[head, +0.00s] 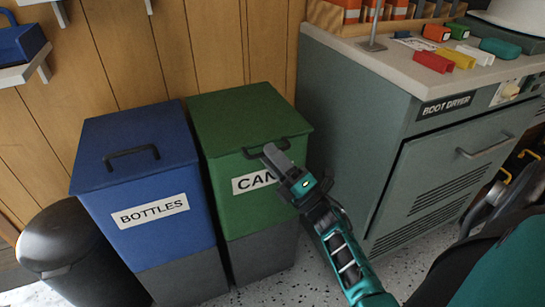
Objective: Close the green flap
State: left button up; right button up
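The green flap (243,110) is the lid on top of the green bin (224,205), whose white label is partly hidden by my gripper. The flap lies down flat or nearly flat, and no clear gap shows under its front edge. Its dark handle (251,153) is at the front edge. My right gripper (272,157) is at the front of the flap, overlapping the right part of the handle. I cannot tell whether it touches the handle or whether its fingers are apart. My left gripper is not in view.
A blue bin (150,235) labelled BOTTLES stands close on the left, its lid down. A black round bin (65,250) is at the far left. The boot dryer cabinet (350,130) stands right of the green bin, with coloured blocks (433,61) on top. Speckled floor shows in front.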

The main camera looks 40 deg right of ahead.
jog(key=v, duration=1.3)
jog(key=shift+w, duration=0.15)
